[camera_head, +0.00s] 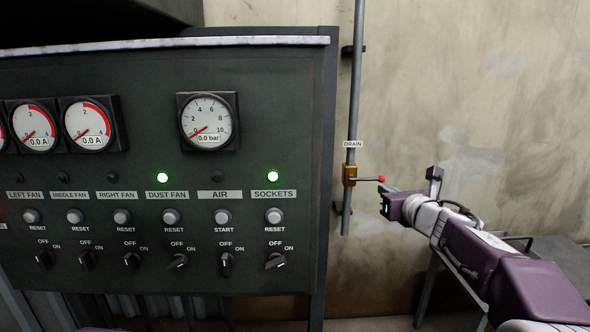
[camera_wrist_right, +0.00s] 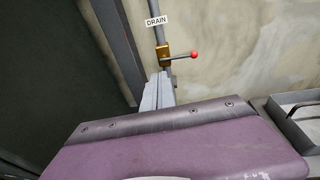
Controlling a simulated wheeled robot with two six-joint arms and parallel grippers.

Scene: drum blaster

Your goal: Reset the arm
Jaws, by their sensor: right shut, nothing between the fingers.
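My right gripper (camera_head: 384,192) is at the right of the head view, shut and empty. It is close to the drain valve (camera_head: 350,175), a brass fitting on a vertical grey pipe with a red-tipped lever pointing right. In the right wrist view, the shut fingers (camera_wrist_right: 160,84) point up toward the drain valve (camera_wrist_right: 166,57), and its red-tipped lever stands out to the right. I cannot tell from these views whether the fingers touch the pipe or lever. My left gripper is not in view.
A dark control panel (camera_head: 270,120) with gauges, buttons and switches fills the left. The dust fan lamp (camera_head: 163,177) and sockets lamp (camera_head: 273,176) glow green. The air gauge (camera_head: 208,120) reads 0.0 bar. A grey metal surface (camera_head: 560,250) stands low at the right. Bare wall lies behind.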

